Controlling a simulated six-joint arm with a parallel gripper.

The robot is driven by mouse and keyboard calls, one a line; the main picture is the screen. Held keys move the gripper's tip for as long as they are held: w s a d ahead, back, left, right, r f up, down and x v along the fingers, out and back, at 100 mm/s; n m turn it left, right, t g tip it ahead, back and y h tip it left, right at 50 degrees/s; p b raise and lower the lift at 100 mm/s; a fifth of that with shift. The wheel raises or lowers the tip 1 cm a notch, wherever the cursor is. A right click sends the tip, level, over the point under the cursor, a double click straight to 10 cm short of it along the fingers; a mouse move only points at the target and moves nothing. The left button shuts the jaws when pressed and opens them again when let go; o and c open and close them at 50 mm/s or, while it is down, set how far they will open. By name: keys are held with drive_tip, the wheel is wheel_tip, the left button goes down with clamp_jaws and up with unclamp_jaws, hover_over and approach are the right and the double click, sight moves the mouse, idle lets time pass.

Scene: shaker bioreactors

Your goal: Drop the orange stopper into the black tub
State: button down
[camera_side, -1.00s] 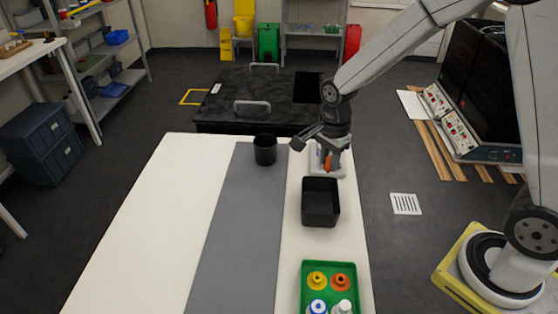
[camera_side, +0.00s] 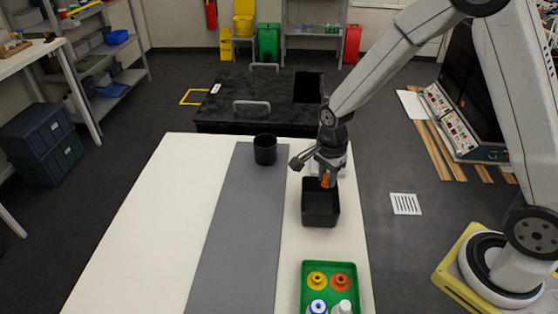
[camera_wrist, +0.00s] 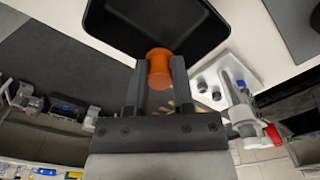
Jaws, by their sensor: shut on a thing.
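The orange stopper (camera_side: 326,181) is between the fingertips of my gripper (camera_side: 325,176), which is shut on it. The wrist view shows the stopper (camera_wrist: 159,68) clamped between the two dark fingers of my gripper (camera_wrist: 158,75). The black tub (camera_side: 320,215) is an open square box on the white table. In the side view my gripper and the stopper are over the tub's far part. The tub (camera_wrist: 190,15) also shows at the top of the wrist view, its open inside beyond the stopper. The exact height of the stopper above the tub is hard to tell.
A green tray (camera_side: 305,285) with yellow, orange, blue and white items stands at the table's near end. A white holder (camera_wrist: 222,82) is partly hidden behind my gripper in the side view.

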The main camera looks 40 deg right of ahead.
drive_tip(key=shift+f, duration=1.25)
drive_tip(key=shift+c, duration=2)
unclamp_jaws()
drive_tip(key=shift+r, duration=0.1)
drive_tip(key=shift+r, duration=3.8)
drive_tip(key=shift+s, duration=0.1)
drive_tip(key=s+r+n+t, duration=0.2)
drive_tip(key=s+n, duration=0.8)
drive_tip(key=n, duration=0.8)
drive_tip(key=shift+s+t, duration=0.2)
drive_tip(key=shift+t, duration=0.1)
